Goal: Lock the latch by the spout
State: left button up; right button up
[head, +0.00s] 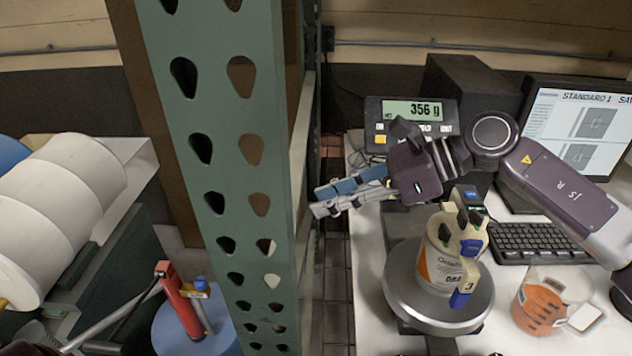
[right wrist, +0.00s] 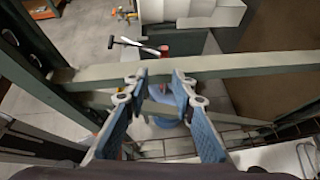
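A white and orange paint can (head: 436,268) stands upright on the round plate of a scale. Its lid assembly (head: 445,228) is cream coloured with black and blue parts: a blue piece on top (head: 472,197), a blue round piece at the front (head: 470,247) and a blue piece lower down (head: 460,299). I cannot tell which of them is the latch by the spout. My right gripper (head: 318,201) is above and left of the can, apart from it, its fingers pointing left. In the right wrist view its fingertips (right wrist: 158,76) stand apart with nothing between them. My left gripper is not seen.
A green perforated rack post (head: 225,150) stands close left of my right fingers.

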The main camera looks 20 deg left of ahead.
jog(key=shift+s+a+r+m+y+p, duration=0.1)
jog(key=shift+s+a+r+m+y, duration=0.3)
jog(key=shift+r+y, duration=0.25)
jog(key=shift+s+a+r+m+y+p, duration=0.1)
jog(key=shift+s+a+r+m+y, duration=0.15)
jog(key=shift+s+a+r+y, duration=0.3)
jog(key=shift+s+a+r+m+y+p, duration=0.1)
jog(key=shift+s+a+r+m+y, duration=0.2)
jog(key=shift+r+y, duration=0.35)
jog(key=shift+w, duration=0.1)
jog(key=shift+c, duration=0.5)
jog(key=shift+c, duration=0.9)
